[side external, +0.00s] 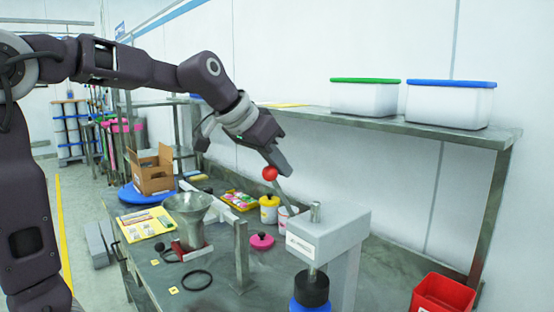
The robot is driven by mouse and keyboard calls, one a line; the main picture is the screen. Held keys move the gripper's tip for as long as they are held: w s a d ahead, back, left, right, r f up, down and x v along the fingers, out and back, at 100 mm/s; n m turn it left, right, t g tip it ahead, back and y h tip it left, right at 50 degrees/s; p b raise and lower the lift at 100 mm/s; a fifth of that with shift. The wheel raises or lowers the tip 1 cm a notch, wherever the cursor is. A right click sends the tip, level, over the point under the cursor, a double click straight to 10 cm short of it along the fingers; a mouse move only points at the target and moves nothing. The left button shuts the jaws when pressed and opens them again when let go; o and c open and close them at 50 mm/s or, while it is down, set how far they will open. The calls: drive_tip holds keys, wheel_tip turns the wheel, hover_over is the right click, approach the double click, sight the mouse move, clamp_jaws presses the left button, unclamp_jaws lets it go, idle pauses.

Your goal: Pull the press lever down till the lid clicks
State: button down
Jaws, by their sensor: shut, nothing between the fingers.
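The press (325,232) is a pale grey block on a stand at the right front of the bench. Its lever (285,193) is a thin grey rod, slanting up and to the left to a red ball knob (270,173). My gripper (284,168) points down with its fingers shut and empty, right at the knob. I cannot tell whether the fingers touch the knob or are just beside it. Under the press head stands a blue container (303,304) with a black lid (311,286), its bottom cut off by the frame edge.
A metal funnel (188,208), black ring (197,280), pink lidded pot (262,241) and yellow pot (269,208) stand on the bench. A shelf (400,124) with two white tubs runs behind the press. A red bin (443,294) is at lower right.

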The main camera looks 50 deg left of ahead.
drive_tip(key=shift+s+f, duration=0.15)
drive_tip(key=shift+s, duration=0.05)
drive_tip(key=shift+s+f, duration=0.65)
drive_tip(key=shift+s, duration=0.25)
drive_tip(key=shift+s+f, duration=0.95)
drive_tip(key=shift+f, duration=0.05)
drive_tip(key=shift+s+f, duration=0.75)
drive_tip(key=shift+f, duration=0.3)
